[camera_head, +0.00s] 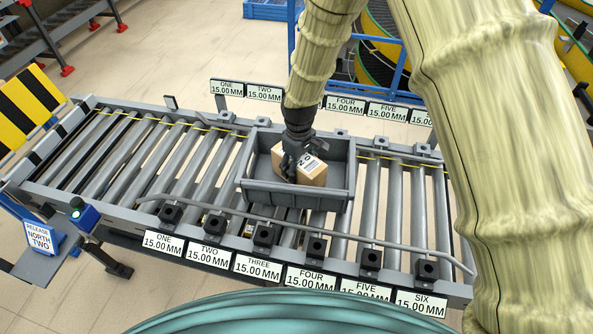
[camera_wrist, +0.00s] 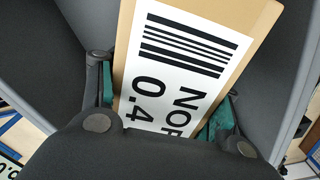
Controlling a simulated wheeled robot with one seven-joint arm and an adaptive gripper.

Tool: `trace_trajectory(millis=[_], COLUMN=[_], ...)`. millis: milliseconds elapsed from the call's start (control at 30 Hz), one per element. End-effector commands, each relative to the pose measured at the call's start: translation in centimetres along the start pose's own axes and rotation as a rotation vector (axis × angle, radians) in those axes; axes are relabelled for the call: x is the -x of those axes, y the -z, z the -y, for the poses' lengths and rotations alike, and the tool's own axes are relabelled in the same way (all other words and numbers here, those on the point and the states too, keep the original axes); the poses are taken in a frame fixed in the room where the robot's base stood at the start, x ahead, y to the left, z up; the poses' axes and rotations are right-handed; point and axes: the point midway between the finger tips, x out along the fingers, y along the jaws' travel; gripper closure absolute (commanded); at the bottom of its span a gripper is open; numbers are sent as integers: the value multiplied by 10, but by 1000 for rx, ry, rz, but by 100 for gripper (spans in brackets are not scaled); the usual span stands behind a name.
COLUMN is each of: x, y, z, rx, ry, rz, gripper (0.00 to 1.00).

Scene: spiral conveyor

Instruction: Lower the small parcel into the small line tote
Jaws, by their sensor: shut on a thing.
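The small parcel (camera_head: 313,172) is a tan cardboard box with a white label. My gripper (camera_head: 289,166) is shut on it, and the parcel sits inside the walls of the grey tote (camera_head: 263,192) on the roller conveyor. In the wrist view the parcel (camera_wrist: 258,22) shows its barcode label between the green-padded fingers of my gripper (camera_wrist: 165,115), with dark grey tote walls (camera_wrist: 45,50) around it. The parcel looks slightly turned against the tote walls. Whether it touches the tote floor cannot be told.
The roller conveyor (camera_head: 197,152) runs left to right, with a grey guide rail (camera_head: 340,240) along its near side. Numbered signs (camera_head: 260,267) line both edges. A post with a green-topped button box (camera_head: 84,215) and a release sign (camera_head: 41,237) stand at the left. Rollers left of the tote are clear.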

Motion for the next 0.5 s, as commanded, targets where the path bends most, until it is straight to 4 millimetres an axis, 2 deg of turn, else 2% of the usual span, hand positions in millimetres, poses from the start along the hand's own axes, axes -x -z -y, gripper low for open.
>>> trace_trajectory(millis=[500], x=[-6], y=[0], z=[0], rx=[0], ry=[-1], rz=[-1], gripper=[75])
